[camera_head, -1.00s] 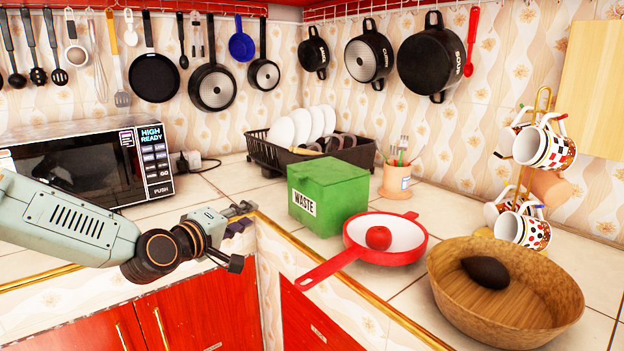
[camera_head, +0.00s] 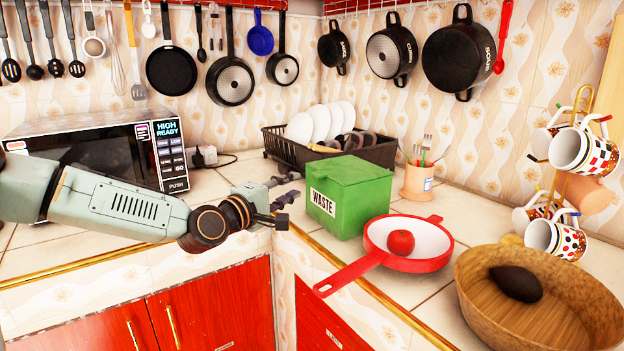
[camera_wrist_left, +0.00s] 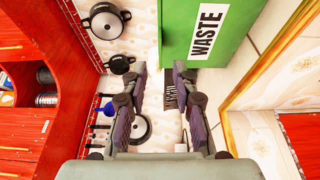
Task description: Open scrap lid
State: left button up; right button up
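The green scrap box (camera_head: 345,208) with a WASTE label stands on the corner counter, and its green lid (camera_head: 345,170) is closed on top. My left gripper (camera_head: 288,190) is just left of the box in the head view, at about the height of its upper part. In the left wrist view the two fingers (camera_wrist_left: 160,72) are spread with an empty gap between them. The box's labelled side (camera_wrist_left: 212,30) shows just beyond the right fingertip there; I cannot tell whether they touch. My right gripper is not in view.
A red pan (camera_head: 425,246) holding a red apple (camera_head: 400,242) lies right of the box, its handle pointing front left. A black dish rack (camera_head: 375,155) is behind. A pen cup (camera_head: 418,182), wooden bowl (camera_head: 540,320), mug stand (camera_head: 575,150) and microwave (camera_head: 100,150) surround the area.

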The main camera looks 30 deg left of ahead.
aim_at(315, 176)
pick_arm(q)
jog(key=w+d+b, duration=0.1)
jog(key=w+b, duration=0.2)
jog(key=w, duration=0.4)
jog(key=shift+w, duration=0.3)
jog(key=shift+d, duration=0.1)
grip_shut()
dwell(0.8)
